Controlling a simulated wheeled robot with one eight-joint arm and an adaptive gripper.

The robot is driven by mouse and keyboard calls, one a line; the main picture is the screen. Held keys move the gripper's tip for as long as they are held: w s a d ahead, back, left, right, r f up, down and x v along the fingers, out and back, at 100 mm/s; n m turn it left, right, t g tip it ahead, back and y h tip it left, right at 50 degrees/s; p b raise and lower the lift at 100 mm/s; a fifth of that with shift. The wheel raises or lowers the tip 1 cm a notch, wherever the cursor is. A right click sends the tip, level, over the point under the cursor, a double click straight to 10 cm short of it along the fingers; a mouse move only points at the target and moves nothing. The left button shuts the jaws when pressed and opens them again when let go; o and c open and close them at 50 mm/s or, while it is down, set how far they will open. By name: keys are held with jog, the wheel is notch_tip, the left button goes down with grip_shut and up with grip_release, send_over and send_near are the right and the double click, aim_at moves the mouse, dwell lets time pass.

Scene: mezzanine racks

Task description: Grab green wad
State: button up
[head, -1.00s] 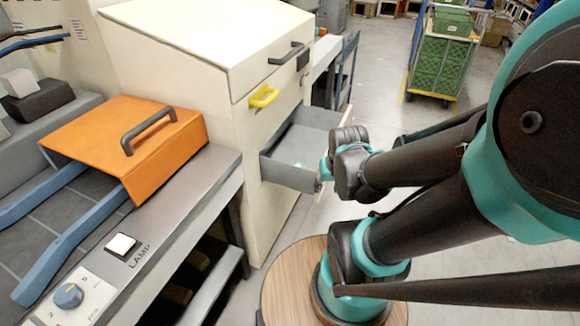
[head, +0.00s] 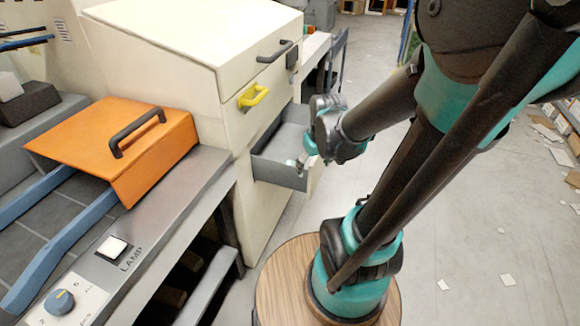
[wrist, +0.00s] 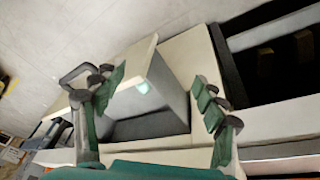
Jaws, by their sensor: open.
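A small pale mint-green lump, likely the green wad (wrist: 141,87), shows inside the open drawer (wrist: 172,88) in the wrist view. It lies near the drawer's wall, between my fingers as seen from the wrist; its shape is too small to make out. My gripper (wrist: 158,82) is open and empty, with its fingers spread to either side of the drawer. In the head view my gripper (head: 301,162) is at the drawer's (head: 278,174) near right part, pointing down-left. The wad cannot be clearly told there.
The drawer juts from a cream cabinet (head: 210,45) with a yellow handle (head: 252,96) and a dark handle (head: 275,52) above it. A bench with an orange cover (head: 120,140) stands at left. A round wooden top (head: 285,280) is below my arm.

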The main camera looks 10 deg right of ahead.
jog(key=w+a+f+n+g, duration=0.2)
jog(key=w+n, duration=0.5)
jog(key=w, duration=0.5)
jog(key=w+a+f+n+g, duration=0.15)
jog(key=w+n, duration=0.45)
jog(key=w, duration=0.7)
notch_tip(320, 180, down, 16)
jog(key=shift+s+f, duration=0.1)
jog(key=shift+f, duration=0.15)
jog(key=shift+c, duration=0.2)
jog(key=c, duration=0.8)
